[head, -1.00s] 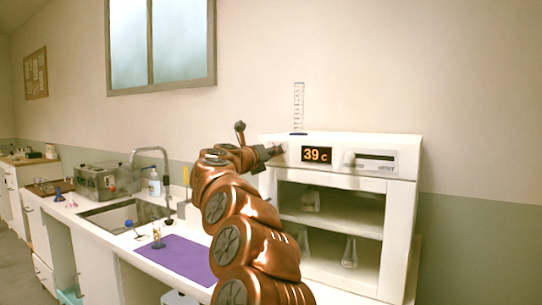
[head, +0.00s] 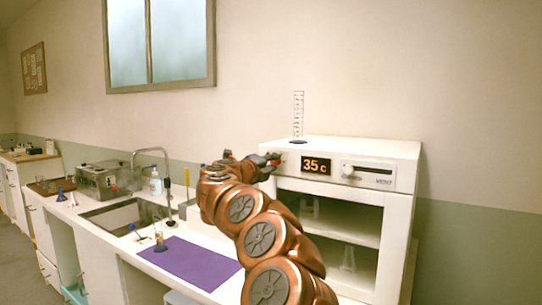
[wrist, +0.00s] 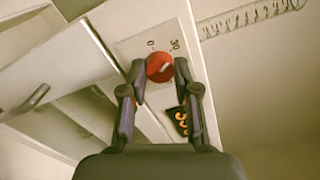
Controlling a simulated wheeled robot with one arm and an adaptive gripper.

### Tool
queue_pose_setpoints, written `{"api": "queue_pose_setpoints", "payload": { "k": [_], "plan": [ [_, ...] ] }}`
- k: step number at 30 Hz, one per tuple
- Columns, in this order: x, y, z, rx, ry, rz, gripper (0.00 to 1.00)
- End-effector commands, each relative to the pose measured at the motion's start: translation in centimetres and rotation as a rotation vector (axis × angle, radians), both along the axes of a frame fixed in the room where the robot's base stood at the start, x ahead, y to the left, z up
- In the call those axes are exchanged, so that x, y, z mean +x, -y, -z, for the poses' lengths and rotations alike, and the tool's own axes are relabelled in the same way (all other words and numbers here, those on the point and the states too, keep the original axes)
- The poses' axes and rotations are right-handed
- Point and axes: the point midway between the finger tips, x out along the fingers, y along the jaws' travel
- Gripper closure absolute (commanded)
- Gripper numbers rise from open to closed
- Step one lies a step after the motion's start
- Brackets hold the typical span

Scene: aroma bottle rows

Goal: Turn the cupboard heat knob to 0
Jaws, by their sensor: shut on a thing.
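The white cupboard (head: 407,200) stands on the counter at the right in the head view. Its front panel has a display (head: 316,165) reading 35 c in orange. In the wrist view the red heat knob (wrist: 160,67) has a short pale mark, and the labels 0 and 30 are printed beside it. My gripper (wrist: 160,75) is shut on the knob, one dark finger on each side. Which label the mark points to is hard to tell.
A slider (head: 347,169) is on the panel right of the display. A graduated cylinder (head: 298,116) stands on the cupboard. Flasks (head: 348,258) are inside its open front. A purple mat (head: 190,262), sink (head: 125,214) and tap (head: 166,175) are to the left.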

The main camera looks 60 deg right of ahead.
Motion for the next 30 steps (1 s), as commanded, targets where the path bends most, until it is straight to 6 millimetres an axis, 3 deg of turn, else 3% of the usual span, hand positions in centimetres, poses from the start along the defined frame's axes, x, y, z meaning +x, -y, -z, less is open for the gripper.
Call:
{"api": "queue_pose_setpoints", "payload": {
  "k": [18,30],
  "plan": [
    [0.04,0.01,-0.63,-0.027,-0.58,-0.001,1.0],
    [-0.02,0.04,-0.39,-0.039,-0.858,0.002,1.0]
  ]
}}
